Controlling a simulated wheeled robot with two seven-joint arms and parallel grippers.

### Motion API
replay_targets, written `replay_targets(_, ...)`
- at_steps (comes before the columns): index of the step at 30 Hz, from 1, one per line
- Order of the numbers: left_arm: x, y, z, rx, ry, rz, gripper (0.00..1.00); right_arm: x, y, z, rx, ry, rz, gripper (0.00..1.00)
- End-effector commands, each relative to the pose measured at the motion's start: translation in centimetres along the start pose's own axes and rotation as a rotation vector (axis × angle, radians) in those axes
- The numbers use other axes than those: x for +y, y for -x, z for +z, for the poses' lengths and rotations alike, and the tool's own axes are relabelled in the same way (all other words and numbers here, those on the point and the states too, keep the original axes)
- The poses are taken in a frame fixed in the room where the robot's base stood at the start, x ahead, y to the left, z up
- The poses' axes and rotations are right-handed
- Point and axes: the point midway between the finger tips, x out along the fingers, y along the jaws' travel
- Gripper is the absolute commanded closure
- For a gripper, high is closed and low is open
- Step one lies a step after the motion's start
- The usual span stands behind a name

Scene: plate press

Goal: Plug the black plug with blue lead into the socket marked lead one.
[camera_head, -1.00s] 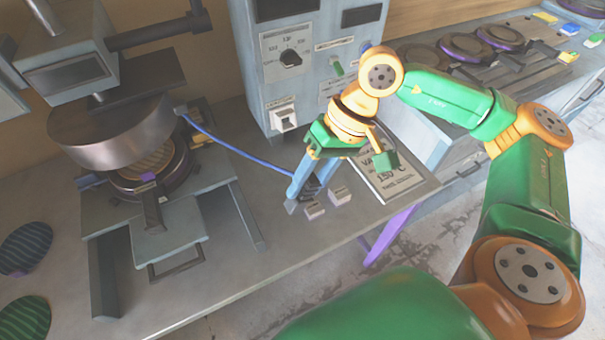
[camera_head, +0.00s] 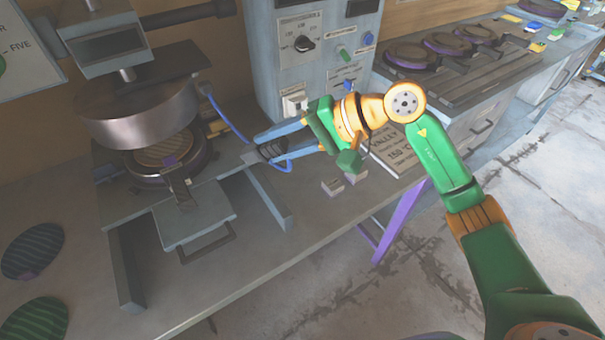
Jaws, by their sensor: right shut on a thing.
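My right gripper (camera_head: 264,144) comes in from the right. Its two blue-grey fingers are shut on the black plug (camera_head: 271,151), which is held roughly sideways with a light grey end (camera_head: 250,158) pointing left. The blue lead (camera_head: 228,124) runs from beside the press head down to the plug area and loops under the fingers. A white socket-like fitting (camera_head: 294,103) is on the front of the control cabinet, behind the gripper. No marking reading lead one can be made out. My left gripper is not in view.
The press (camera_head: 140,110) with its round hot plate stands left of the plug. Two small grey blocks (camera_head: 332,187) sit on the bench (camera_head: 290,235) below my gripper. A sign (camera_head: 395,150) lies partly behind my wrist. Bench front is clear.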

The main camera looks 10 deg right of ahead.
Motion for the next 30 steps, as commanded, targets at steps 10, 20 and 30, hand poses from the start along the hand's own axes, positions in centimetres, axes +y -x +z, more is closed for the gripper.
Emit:
replay_targets(10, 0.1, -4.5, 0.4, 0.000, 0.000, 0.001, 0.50, 3.2, -0.3, -10.0, 0.424, -0.212, -0.196, 1.00)
replay_targets(20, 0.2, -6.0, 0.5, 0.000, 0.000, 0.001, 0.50, 10.0, 3.8, -15.3, 0.737, -0.319, -0.268, 1.00)
replay_targets(30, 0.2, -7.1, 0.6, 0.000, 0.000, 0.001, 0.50, 10.1, 2.1, -17.7, 0.760, -0.325, -0.274, 1.00)
